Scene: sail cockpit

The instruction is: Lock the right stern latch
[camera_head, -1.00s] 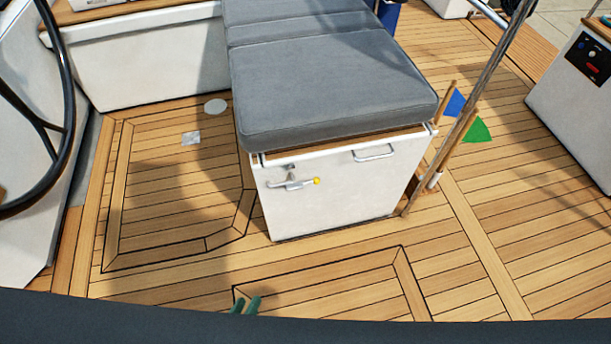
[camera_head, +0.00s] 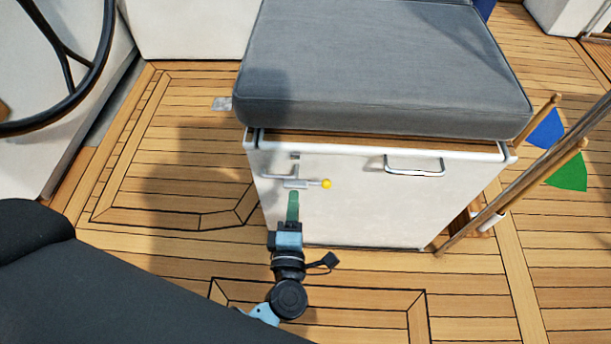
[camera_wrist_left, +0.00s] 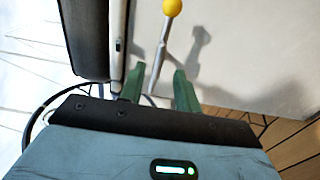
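The latch (camera_head: 298,183) is a small metal fitting on the front of a white locker (camera_head: 345,215). Its lever lies roughly level, with a yellow knob (camera_head: 326,184) at its right end. My left gripper (camera_head: 293,200) is just below and in front of the latch, green fingers pointing at it. In the left wrist view the two fingers (camera_wrist_left: 158,80) are apart with nothing gripped. The lever (camera_wrist_left: 160,55) shows beyond and between the fingertips, its yellow knob (camera_wrist_left: 172,7) at the top edge. Contact cannot be told. My right gripper is out of view.
A grey cushion (camera_head: 375,65) overhangs the locker top. A metal handle (camera_head: 414,167) sits right of the latch. A slanting pole and blue (camera_head: 546,130) and green (camera_head: 567,172) flags stand at the right. A steering wheel (camera_head: 70,90) is at left. Deck in front is clear.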

